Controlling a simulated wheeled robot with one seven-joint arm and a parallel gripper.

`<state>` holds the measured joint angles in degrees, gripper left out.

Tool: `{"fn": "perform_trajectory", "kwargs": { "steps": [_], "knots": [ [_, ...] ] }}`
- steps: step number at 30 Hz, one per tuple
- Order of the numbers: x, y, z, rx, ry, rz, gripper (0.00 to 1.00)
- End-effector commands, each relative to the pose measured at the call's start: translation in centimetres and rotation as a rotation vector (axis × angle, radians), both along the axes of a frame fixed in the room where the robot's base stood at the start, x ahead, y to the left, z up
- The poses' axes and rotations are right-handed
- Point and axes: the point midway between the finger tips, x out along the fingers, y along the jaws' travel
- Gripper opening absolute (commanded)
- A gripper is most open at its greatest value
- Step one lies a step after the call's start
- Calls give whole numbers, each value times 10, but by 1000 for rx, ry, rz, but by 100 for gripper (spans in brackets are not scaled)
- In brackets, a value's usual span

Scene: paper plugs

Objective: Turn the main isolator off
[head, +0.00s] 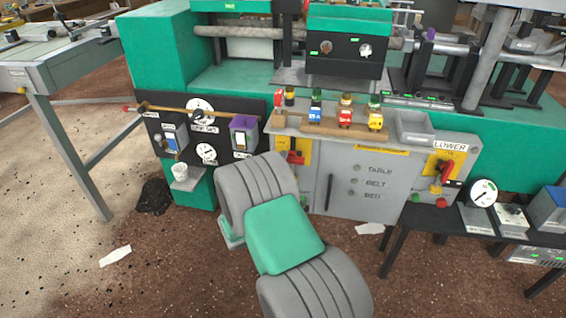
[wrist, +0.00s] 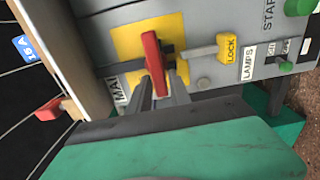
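The main isolator is a red handle (wrist: 154,60) on a yellow plate (wrist: 128,40), with a partly covered label starting "MAI" beside it in the wrist view. The handle lies along the picture's vertical. In the head view its red handle (head: 296,157) shows on the left yellow plate of the grey cabinet, just above my arm. My gripper (wrist: 164,88) is at the handle, one dark finger on each side of its lower end. The fingers look apart, with the handle between them; contact is not clear. My arm hides the gripper in the head view.
A yellow LOCK tag (wrist: 230,47) sits just right of the handle, with a LAMPS switch (wrist: 282,60) and green buttons beyond. A wooden ledge with coloured plugs (head: 345,117) overhangs the cabinet. Another red handle (head: 445,172) is at the right, under a LOWER label.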

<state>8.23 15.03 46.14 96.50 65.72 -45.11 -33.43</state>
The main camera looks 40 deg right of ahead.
Motion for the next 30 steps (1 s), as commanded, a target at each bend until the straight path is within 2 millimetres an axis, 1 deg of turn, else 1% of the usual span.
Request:
{"fn": "perform_trajectory", "kwargs": {
  "steps": [1, 4, 5, 11, 13, 16, 21, 24, 27, 30],
  "knots": [
    [0, 0, 0, 0, 0, 0, 29],
    [0, 0, 0, 1, 1, -1, 37],
    [0, 0, 0, 1, 1, -1, 38],
    [-1, -1, 0, 1, 0, -2, 38],
    [-2, 2, -1, 1, 1, -1, 38],
    [-10, 13, 0, 2, 3, 2, 38],
    [-34, 40, 0, 0, 3, 4, 38],
    [-45, 52, 0, 2, 3, 3, 38],
    [-51, 58, 0, 0, 1, 1, 38],
    [-53, 59, 0, 1, 1, -1, 38]
  ]
}}
